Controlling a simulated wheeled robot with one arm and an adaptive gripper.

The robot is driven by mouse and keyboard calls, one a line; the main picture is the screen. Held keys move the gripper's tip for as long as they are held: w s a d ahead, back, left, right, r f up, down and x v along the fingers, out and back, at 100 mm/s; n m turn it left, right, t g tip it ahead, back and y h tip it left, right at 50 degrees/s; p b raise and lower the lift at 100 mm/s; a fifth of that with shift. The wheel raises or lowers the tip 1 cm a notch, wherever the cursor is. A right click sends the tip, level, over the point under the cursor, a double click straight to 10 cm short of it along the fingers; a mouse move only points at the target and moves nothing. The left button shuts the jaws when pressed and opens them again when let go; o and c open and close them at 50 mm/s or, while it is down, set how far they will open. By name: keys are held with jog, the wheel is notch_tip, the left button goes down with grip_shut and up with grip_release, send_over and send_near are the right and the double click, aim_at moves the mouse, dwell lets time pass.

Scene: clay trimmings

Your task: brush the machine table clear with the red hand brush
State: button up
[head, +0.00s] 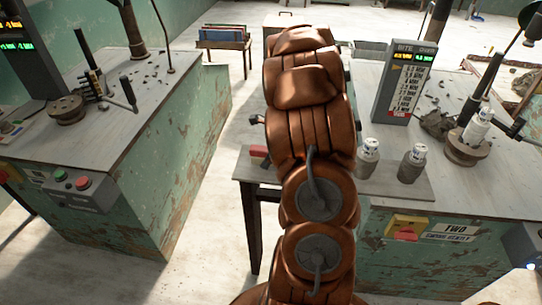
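My copper arm fills the middle of the head view, and my gripper does not show; the arm hides that area. A red piece (259,151) shows at the left end of the low side table (405,188), partly behind my arm. It may be the hand brush, but too little shows to be sure. The right machine table (490,180) carries dark clay bits (437,122) around a round chuck (467,146). The left machine table (120,130) also has small dark crumbs (150,80) scattered over its top.
Two grey-white bottles (411,163) (368,158) stand on the side table. A display box (405,80) stands on the right machine. Levers and a round chuck (67,110) stand on the left machine. Clear floor (205,195) lies between the machines.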

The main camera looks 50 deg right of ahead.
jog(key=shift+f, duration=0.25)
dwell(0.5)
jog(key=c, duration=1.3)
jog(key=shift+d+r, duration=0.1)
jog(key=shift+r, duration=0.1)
